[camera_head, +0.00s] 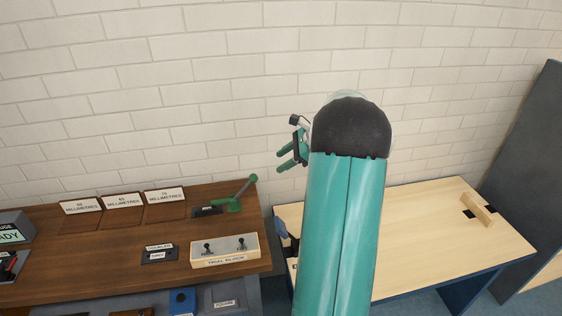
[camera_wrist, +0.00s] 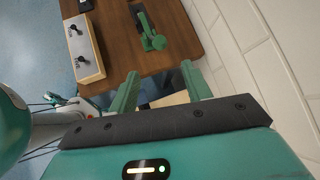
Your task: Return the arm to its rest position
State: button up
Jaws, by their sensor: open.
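My gripper (camera_head: 286,156) is raised in front of the white brick wall, left of my teal arm, in the head view. Its two green fingers point left and are apart with nothing between them. In the wrist view my gripper (camera_wrist: 160,83) also shows open and empty. Beyond the fingertips lie the edge of the dark wooden bench (camera_wrist: 150,50) and a gap beside it. My arm hides part of the gripper's surroundings and the middle of the light table.
The dark bench (camera_head: 100,235) at left carries a green lever (camera_head: 236,203), a trial block (camera_head: 225,251) with two knobs, and several millimetre label cards (camera_head: 122,202). A light wooden table (camera_head: 430,235) at right holds a wooden piece (camera_head: 477,209). A grey panel (camera_head: 525,180) stands at far right.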

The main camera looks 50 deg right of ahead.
dwell(0.3)
jog(key=s+a+r+n+g+h, duration=0.1)
jog(key=a+r+n, duration=0.25)
jog(key=a, duration=0.45)
jog(key=a+r+n+g, duration=0.15)
jog(key=a+n, duration=0.25)
jog(key=a, duration=0.4)
jog(key=s+a+r+n+g+h, duration=0.1)
jog(key=a+r+n, duration=0.3)
jog(key=a, duration=0.4)
jog(key=s+a+n+t+h, duration=0.1)
jog(key=s+a+n+h, duration=0.2)
jog(key=s+a+n, duration=1.1)
jog(key=s+a, duration=0.1)
jog(key=a, duration=0.1)
jog(key=shift+s+a+r+n, duration=0.3)
jog(key=shift+n, duration=0.05)
